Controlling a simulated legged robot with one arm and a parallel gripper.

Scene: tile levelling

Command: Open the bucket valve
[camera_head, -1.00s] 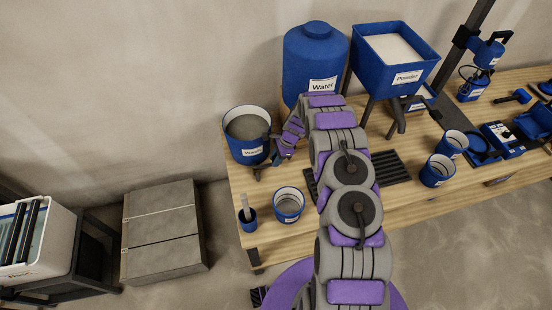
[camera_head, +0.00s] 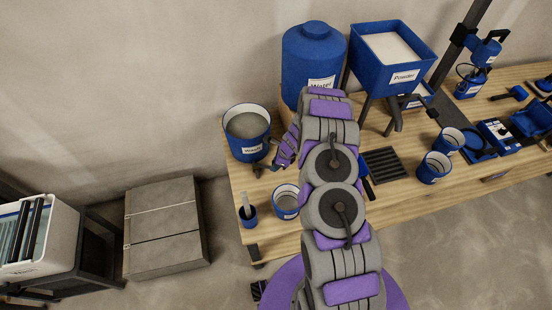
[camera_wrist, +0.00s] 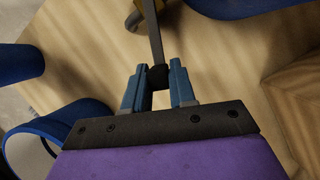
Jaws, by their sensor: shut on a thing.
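The bucket (camera_head: 229,138) is blue with a white label and grey contents, and stands at the table's left back corner. Its dark valve (camera_head: 259,169) shows low at the bucket's front, partly hidden by my gripper. My gripper (camera_head: 275,163) is beside the bucket's lower right side. In the wrist view, my gripper (camera_wrist: 157,90) has its blue fingers closed around a dark knob (camera_wrist: 158,76) at the end of a thin metal valve handle (camera_wrist: 154,35).
A blue water tank (camera_head: 312,55) and a powder hopper (camera_head: 378,70) stand behind my arm. A dark grate (camera_head: 385,164) lies right of my arm. The floor in front is clear.

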